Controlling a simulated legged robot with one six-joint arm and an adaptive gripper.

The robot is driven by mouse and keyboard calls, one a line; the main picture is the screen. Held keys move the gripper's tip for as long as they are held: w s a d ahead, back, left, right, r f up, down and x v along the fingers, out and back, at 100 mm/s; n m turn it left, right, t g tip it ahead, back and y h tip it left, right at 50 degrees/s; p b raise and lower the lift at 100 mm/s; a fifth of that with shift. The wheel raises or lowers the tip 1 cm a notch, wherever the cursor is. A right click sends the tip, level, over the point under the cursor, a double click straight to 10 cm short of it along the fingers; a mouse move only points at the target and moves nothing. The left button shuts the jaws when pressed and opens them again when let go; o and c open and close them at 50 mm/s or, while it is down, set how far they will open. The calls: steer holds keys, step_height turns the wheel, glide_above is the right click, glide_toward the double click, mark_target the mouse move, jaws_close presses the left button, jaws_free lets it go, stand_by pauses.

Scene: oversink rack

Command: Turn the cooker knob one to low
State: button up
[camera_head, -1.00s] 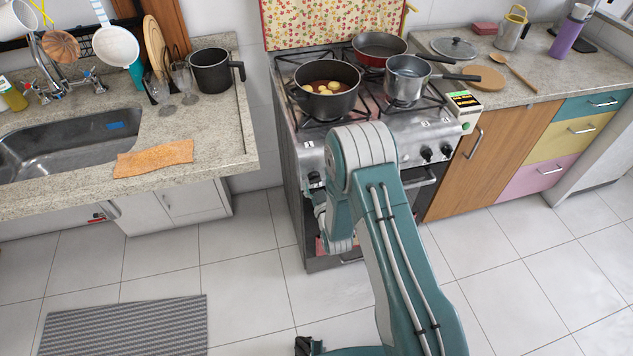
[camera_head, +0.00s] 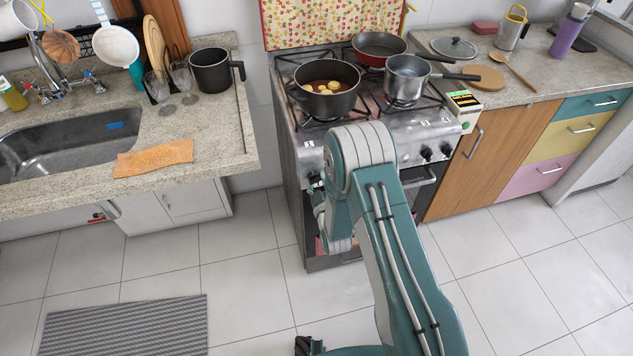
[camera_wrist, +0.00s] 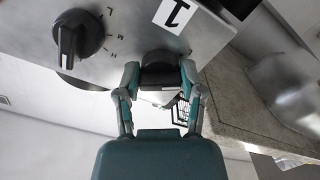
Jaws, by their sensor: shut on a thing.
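In the wrist view, my gripper (camera_wrist: 159,76) is shut on a dark round knob (camera_wrist: 160,57) on the metal cooker panel (camera_wrist: 125,60). One finger presses on each side of it. The label "1" (camera_wrist: 175,14) is on the panel close to this knob, so it is cooker knob one. In the head view, my arm covers much of the cooker front, and my gripper (camera_head: 316,184) shows only partly at the left end of the panel.
A second black knob (camera_wrist: 77,37), with letter marks around it, sits beside the held one. The cooker top carries a black pot with food (camera_head: 327,103), a red pan (camera_head: 378,57) and a saucepan (camera_head: 405,88). The counter with sink (camera_head: 75,145) stands left, across a floor gap.

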steer(key=n, duration=0.5)
steer(key=shift+w+a+r, duration=0.1)
steer(key=shift+n, duration=0.4)
steer(key=o, duration=1)
steer(key=shift+o, duration=0.8)
steer(key=shift+a, duration=0.15)
steer(key=shift+s+d, duration=0.25)
steer(key=v, duration=1.1)
steer(key=shift+s, duration=0.25)
steer(key=shift+a, duration=0.1)
